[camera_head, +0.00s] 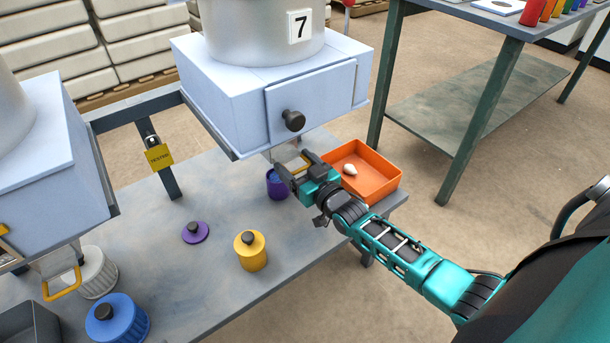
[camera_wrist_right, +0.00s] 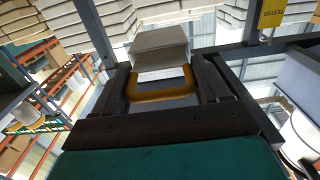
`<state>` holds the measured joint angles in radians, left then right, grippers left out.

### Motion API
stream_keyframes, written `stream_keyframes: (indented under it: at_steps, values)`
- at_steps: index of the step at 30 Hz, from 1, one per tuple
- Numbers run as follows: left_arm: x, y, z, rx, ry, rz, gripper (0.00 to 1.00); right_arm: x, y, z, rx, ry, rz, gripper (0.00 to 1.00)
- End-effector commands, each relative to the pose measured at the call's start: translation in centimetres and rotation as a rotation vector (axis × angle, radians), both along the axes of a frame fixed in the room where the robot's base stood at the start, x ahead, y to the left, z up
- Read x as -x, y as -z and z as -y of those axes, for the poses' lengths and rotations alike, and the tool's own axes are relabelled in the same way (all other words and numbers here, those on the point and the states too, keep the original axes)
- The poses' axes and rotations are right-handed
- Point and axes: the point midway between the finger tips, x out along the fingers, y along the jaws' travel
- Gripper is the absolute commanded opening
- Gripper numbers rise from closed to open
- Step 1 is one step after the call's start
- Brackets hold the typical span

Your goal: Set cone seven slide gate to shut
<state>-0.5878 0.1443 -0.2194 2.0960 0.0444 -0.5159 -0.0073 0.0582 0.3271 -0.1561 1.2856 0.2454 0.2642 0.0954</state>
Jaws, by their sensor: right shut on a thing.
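The cone seven housing (camera_head: 250,85), a pale blue box under a grey cone marked 7 (camera_head: 300,26), stands at the top middle of the head view. Its slide gate, a flat grey plate (camera_wrist_right: 160,48), shows in the right wrist view with a yellow U-shaped handle (camera_wrist_right: 160,96). My right gripper (camera_head: 294,167) is just below the housing's front edge, shut on this handle, which lies between the two fingers in the wrist view. The fingers partly hide the handle in the head view. My left gripper is not in view.
A purple cup (camera_head: 277,186) stands close beside the right gripper. An orange tray (camera_head: 375,182) with a small white thing is to its right. A yellow lidded jar (camera_head: 251,252) and purple lid (camera_head: 195,232) are on the table. Another gate handle (camera_head: 62,286) is at left.

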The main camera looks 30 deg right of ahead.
Motion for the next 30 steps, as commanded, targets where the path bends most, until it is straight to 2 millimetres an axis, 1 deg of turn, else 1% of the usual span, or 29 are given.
stream_keyframes:
  at_steps: [2, 9, 10, 14, 15, 23, 26, 29, 30]
  values:
    - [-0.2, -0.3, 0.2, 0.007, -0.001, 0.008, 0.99, -0.4, 0.0, -0.1, 0.000, 0.000, 0.001, 0.19]
    - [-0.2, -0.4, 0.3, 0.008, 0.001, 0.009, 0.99, -0.5, -0.2, 0.0, 0.000, 0.000, 0.001, 0.19]
    - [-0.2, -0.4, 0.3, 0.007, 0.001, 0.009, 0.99, -0.5, -0.2, 0.0, 0.000, 0.001, 0.001, 0.75]
    - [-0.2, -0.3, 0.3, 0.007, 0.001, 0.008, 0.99, -0.5, -0.2, 0.0, 0.000, 0.000, 0.001, 0.87]
    - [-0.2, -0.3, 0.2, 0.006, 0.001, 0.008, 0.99, -0.4, -0.1, 0.0, 0.000, 0.000, 0.000, 0.89]
    - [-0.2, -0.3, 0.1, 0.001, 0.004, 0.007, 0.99, -0.2, -0.1, 0.0, 0.000, 0.000, -0.001, 0.89]
    - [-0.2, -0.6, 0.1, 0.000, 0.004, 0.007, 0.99, 0.7, -0.1, 0.0, 0.000, 0.000, -0.004, 0.89]
    - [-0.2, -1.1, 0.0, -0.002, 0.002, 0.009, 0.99, 2.2, -0.2, 0.2, 0.000, 0.000, -0.005, 0.89]
    - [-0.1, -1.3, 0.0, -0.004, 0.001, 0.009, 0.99, 3.0, -0.2, 0.2, 0.000, 0.000, -0.005, 0.89]
